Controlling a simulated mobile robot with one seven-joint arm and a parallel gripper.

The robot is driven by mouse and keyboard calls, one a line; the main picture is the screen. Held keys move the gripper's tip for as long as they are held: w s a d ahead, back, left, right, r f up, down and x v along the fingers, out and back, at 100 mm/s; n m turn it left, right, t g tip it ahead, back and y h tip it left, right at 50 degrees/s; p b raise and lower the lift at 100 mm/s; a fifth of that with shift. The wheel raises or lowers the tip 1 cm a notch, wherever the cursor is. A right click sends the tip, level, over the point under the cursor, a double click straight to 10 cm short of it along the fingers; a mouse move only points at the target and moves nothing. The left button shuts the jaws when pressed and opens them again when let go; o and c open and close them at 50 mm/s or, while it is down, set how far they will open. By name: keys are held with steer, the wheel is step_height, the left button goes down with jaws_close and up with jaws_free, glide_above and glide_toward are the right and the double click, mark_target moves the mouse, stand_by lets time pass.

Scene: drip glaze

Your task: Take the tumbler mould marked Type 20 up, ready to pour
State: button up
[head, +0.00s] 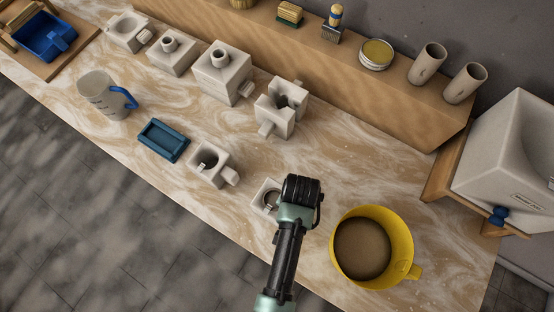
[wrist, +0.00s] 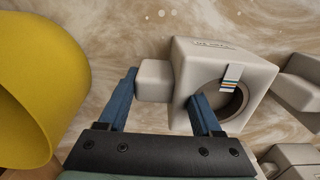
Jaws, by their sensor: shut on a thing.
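A pale block mould (head: 265,194) with a round cavity and a side tab is on the bench in the head view, partly hidden by my gripper. In the wrist view the mould (wrist: 222,58) carries a striped tag by the cavity; the small lettering on its side is not legible. My gripper (wrist: 162,86) is shut on this mould. One blue finger is at the outer end of the tab, the other at the cavity side. I cannot tell whether the mould is clear of the bench.
A yellow bucket (head: 397,236) of brown liquid stands close right of my gripper. Another open mould (head: 207,164), a blue tray (head: 163,140) and a jug (head: 98,96) lie to the left. Several moulds line the back, below a shelf (head: 330,62).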

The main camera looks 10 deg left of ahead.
jaws_close()
steer(key=shift+w+r, duration=0.1)
steer(key=shift+r, duration=0.2)
